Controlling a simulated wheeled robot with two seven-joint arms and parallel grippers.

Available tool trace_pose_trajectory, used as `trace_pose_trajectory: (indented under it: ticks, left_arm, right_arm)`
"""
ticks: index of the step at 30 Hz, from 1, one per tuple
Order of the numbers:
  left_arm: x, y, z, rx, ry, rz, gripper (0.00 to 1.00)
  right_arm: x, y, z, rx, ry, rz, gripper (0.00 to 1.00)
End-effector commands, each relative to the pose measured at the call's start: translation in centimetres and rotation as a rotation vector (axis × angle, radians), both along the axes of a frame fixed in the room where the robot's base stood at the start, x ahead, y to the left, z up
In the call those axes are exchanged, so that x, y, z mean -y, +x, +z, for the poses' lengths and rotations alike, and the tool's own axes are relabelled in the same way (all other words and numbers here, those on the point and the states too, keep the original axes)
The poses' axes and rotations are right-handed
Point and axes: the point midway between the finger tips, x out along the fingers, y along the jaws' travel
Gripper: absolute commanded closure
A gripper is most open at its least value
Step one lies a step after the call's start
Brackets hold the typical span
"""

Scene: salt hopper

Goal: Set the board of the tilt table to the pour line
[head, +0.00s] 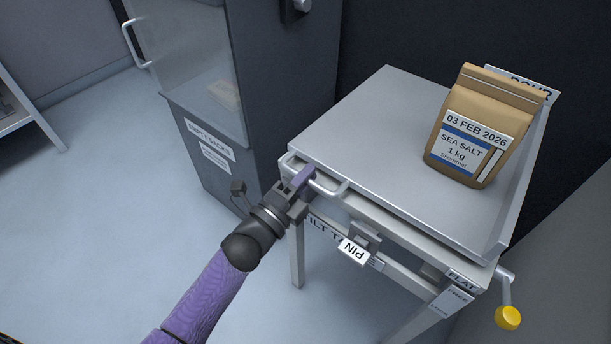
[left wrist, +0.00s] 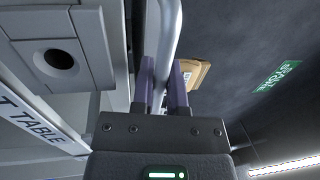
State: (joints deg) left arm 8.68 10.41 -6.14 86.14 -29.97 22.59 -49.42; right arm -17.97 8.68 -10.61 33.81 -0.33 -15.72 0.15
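The tilt table's grey board (head: 375,135) looks about level above its frame, with a raised lip on its right side. A label reading FLAT (head: 462,280) is at its front right corner and a partly hidden POUR sign (head: 528,86) is at the back right. A bar handle (head: 328,190) runs along the board's left front edge. My left gripper (head: 304,180) is at this handle. In the left wrist view its fingers (left wrist: 163,88) lie on both sides of the handle bar (left wrist: 163,45) and appear closed on it. My right gripper is not in view.
A brown sea salt bag (head: 472,130) stands on the board's right part. A PIN tag (head: 353,251) hangs at the front edge. A yellow-knobbed lever (head: 508,317) is at the right, near a FREE label (head: 457,296). A grey cabinet (head: 240,100) stands close on the left.

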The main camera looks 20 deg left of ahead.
Motion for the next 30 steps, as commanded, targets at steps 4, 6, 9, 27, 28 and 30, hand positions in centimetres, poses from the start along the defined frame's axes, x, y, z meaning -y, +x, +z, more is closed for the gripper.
trace_pose_trajectory:
  ticks: [4,6,9,27,28,30]
  left_arm:
    - [0.0,-0.01,-0.03,-0.001,0.0,0.0,1.0]
    - [-0.01,-0.02,-0.04,-0.001,0.0,0.0,1.0]
    - [-0.02,-0.02,-0.04,-0.001,0.0,0.0,1.0]
    - [-0.02,-0.03,-0.09,-0.002,0.001,0.001,1.0]
    - [-0.02,-0.03,-0.09,-0.002,0.001,0.001,1.0]
    - [-0.02,-0.03,-0.09,-0.002,0.001,0.001,1.0]
  right_arm:
    - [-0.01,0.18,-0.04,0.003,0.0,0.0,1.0]
    - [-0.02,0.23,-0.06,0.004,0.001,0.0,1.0]
    - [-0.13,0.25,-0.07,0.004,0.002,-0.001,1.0]
    - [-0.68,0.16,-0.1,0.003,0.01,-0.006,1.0]
    - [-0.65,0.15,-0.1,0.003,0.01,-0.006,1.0]
    - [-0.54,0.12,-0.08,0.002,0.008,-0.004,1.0]
